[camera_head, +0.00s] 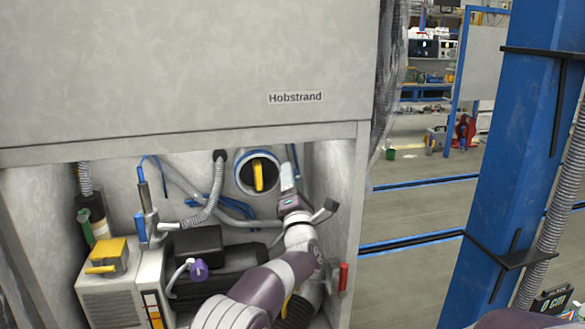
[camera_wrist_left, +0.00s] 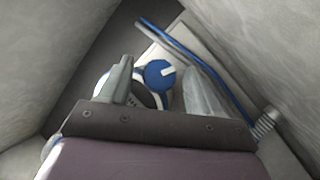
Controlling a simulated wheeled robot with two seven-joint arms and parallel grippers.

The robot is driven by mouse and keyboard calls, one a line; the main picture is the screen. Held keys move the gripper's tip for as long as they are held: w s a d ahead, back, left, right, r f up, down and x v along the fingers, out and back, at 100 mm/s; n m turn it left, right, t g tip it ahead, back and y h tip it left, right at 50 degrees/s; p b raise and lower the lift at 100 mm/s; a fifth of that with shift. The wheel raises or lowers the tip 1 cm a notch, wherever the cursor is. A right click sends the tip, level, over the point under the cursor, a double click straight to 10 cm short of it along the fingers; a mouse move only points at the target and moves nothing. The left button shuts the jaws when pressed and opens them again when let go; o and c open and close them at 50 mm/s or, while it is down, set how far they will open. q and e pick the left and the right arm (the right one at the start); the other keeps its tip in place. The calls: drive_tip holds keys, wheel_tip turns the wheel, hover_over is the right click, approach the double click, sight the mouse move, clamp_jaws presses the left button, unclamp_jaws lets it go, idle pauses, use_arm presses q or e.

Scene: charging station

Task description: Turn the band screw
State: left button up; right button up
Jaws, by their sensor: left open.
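In the left wrist view a round blue knob (camera_wrist_left: 160,73) with a white bar across its face, which looks like the band screw, sits beside a pale ring-shaped band (camera_wrist_left: 104,84). My left gripper (camera_wrist_left: 160,88) is open, with one finger on each side of the knob; I cannot tell whether either finger touches it. In the head view my left gripper (camera_head: 289,176) is inside the cabinet bay, just right of a round blue-rimmed port (camera_head: 241,175) with a yellow piece in it. I cannot make out the knob there. My right gripper is not in view.
The cabinet's right side wall (camera_head: 335,185) stands close to my left arm. Grey ribbed hoses (camera_head: 205,205), a black block (camera_head: 195,242) and a grey unit with a yellow top (camera_head: 107,258) fill the bay's left. A blue pillar (camera_head: 520,130) stands right; open floor (camera_head: 415,215) lies between.

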use_arm(q)
drive_tip(key=shift+p+x, duration=0.5)
drive_tip(key=shift+x, duration=1.05)
drive_tip(key=c, duration=1)
drive_tip(key=shift+o, duration=0.2)
